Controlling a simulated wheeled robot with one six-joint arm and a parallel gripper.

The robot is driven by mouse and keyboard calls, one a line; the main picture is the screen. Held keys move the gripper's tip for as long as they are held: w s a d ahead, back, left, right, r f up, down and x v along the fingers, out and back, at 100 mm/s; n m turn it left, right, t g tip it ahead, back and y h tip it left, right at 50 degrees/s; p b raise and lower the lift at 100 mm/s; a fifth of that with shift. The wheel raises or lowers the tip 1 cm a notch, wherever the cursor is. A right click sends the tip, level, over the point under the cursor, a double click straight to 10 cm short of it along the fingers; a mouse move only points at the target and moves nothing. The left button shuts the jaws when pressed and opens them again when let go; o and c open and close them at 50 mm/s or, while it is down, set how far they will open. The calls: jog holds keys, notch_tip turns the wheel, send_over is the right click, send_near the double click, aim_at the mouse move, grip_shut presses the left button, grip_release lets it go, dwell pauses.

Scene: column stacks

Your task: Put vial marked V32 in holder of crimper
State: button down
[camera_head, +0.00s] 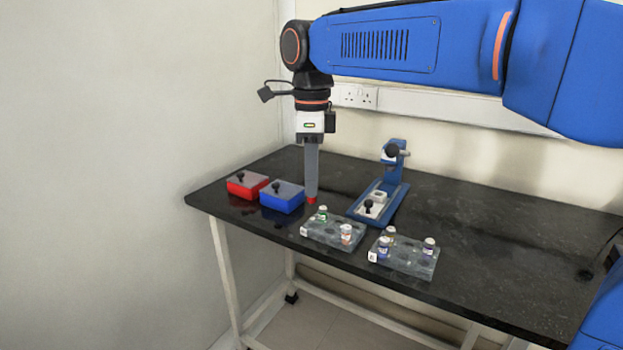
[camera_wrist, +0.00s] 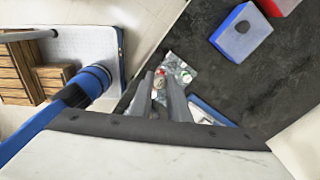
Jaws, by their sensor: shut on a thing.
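My gripper (camera_head: 311,198) hangs pointing down over the table, behind the left vial rack (camera_head: 318,236) and left of the blue crimper (camera_head: 396,165). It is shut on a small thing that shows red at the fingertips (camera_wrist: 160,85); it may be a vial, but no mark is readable. The left rack holds a green-labelled vial (camera_head: 322,214) and an orange-labelled vial (camera_head: 346,233). The right rack (camera_head: 411,264) holds several vials, including one at its right (camera_head: 429,246). The crimper's base carries a white block (camera_head: 380,196); I cannot tell whether its holder is empty.
A red box (camera_head: 245,188) and a blue box (camera_head: 284,202), both with grey lids and black knobs, stand left of my gripper. The dark table (camera_head: 500,250) is clear at the right. A wall stands behind it, with a socket (camera_head: 357,96).

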jog(key=shift+w+d+f+m, duration=0.45)
jog(key=shift+w+d+f, duration=0.6)
jog(key=shift+w+d, duration=1.8)
jog(key=shift+w+d+f+m, duration=0.4)
jog(key=shift+w+d+f, duration=0.6)
jog(key=shift+w+d, duration=1.85)
jog(key=shift+w+d+f+m, duration=0.45)
jog(key=shift+w+d+f, duration=1.05)
jog(key=shift+d, duration=2.25)
jog(key=shift+w+f, duration=0.4)
jog(key=shift+f, duration=0.15)
jog(key=c, duration=1.6)
grip_release()
jog(key=shift+o, duration=0.6)
jog(key=shift+o, duration=1)
